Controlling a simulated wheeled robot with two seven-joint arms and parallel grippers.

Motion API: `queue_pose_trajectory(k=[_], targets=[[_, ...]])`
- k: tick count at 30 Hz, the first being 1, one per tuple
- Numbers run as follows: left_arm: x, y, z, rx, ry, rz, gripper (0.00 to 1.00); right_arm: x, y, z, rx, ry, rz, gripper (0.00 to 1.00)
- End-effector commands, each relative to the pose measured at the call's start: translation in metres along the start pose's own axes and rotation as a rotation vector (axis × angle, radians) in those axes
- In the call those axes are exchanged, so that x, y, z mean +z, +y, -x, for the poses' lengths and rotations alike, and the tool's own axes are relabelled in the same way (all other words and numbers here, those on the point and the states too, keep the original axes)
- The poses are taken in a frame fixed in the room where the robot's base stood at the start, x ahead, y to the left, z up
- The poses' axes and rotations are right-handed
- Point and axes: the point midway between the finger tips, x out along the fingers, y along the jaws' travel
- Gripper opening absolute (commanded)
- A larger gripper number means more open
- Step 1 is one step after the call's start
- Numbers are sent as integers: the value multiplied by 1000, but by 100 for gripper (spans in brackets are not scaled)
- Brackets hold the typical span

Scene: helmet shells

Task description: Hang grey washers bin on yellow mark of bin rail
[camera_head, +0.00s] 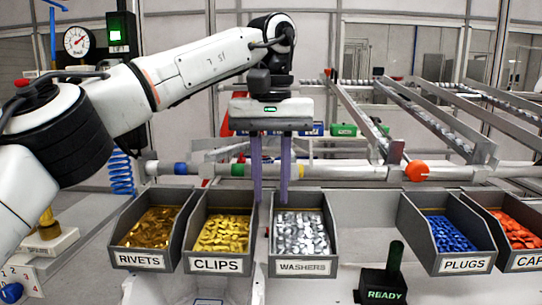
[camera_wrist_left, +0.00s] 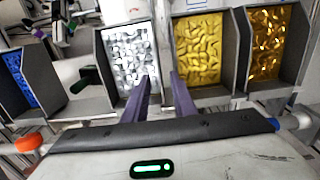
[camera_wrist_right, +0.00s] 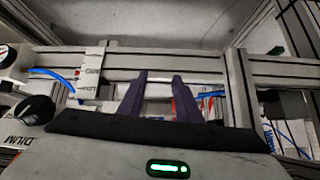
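The grey washers bin (camera_head: 299,268), full of silver washers and labelled WASHERS, sits in the row of bins in front of the rail. It also shows in the left wrist view (camera_wrist_left: 103,62). The bin rail (camera_head: 345,172) runs behind the bins with coloured marks; a yellow mark (camera_head: 304,171) seems to be just right of my left gripper's fingers. My left gripper (camera_head: 271,200) points down, open, its two purple fingers over the washers bin's left wall, one on either side. I cannot tell how deep they reach. My right gripper (camera_wrist_right: 160,78) is open and empty, outside the head view.
The clips bin (camera_head: 218,266) stands close on the left, with the rivets bin (camera_head: 140,262) beyond it. To the right is a gap with a black READY device (camera_head: 383,287), then the plugs bin (camera_head: 464,265) and caps bin (camera_head: 522,262). An orange knob (camera_head: 417,170) is on the rail.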

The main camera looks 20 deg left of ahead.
Motion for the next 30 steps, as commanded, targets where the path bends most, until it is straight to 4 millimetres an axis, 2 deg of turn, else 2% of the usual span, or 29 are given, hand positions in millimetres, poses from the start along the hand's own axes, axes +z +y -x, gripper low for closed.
queue_pose_trajectory(k=[2,7,11,21,30], targets=[[1,1,17,2,3,2,25,1,0,-1,0,0,0,31],[0,1,42,2,2,3,25,1,0,-1,0,-1,0,31],[1,0,42,-12,-17,2,25,2,0,-1,0,-2,0,31],[0,0,59,-4,-8,3,25,2,0,-1,0,-3,0,31],[0,0,65,2,2,1,25,2,0,-1,0,-3,0,31]])
